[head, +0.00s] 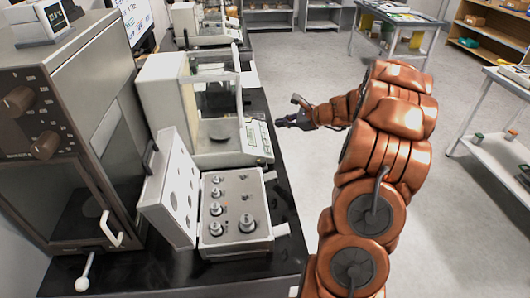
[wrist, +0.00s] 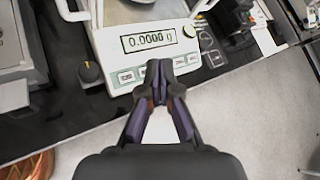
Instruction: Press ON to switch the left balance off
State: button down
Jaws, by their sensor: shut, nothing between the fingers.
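The nearer balance (head: 215,155) stands on the black bench, with a glass draft shield around its pan. In the wrist view its display (wrist: 152,39) is lit and reads 0.0000 g. A row of keys runs below the display; one key (wrist: 126,76) shows left of my fingertips and others show to the right. My gripper (wrist: 159,70) is shut and empty, its tips over the front of the key panel, hiding its middle. I cannot tell whether they touch it. In the head view my gripper (head: 283,122) is just right of the balance's front edge.
An open weight box (head: 262,215) with several metal weights stands beside the balance, its lid (head: 170,190) upright. A grey oven (head: 60,130) is at the left. A second balance (head: 207,30) stands farther along the bench.

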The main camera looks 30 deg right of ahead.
jog(key=b, duration=0.6)
send_over(268, 150)
jog(key=s+d, duration=0.2)
notch_tip(268, 150, down, 6)
jog(key=shift+w+a+f+b, duration=0.15)
jog(key=shift+w+f+b, duration=0.1)
jog(key=shift+f, duration=0.3)
jog(key=shift+w+a+f+b, duration=0.15)
jog(key=shift+w+f+b, duration=0.05)
jog(key=shift+f, duration=0.35)
jog(key=shift+f, duration=0.1)
dwell(0.3)
jog(key=shift+w+a+f, duration=0.1)
jog(key=shift+a+f, duration=0.05)
jog(key=shift+f, duration=0.1)
jog(key=shift+a+f+b, duration=0.15)
jog(key=shift+f+b, duration=0.2)
jog(key=shift+b, duration=0.1)
dwell(0.7)
dwell(0.4)
jog(key=shift+d+r+p, duration=0.25)
jog(key=shift+r+p, duration=0.5)
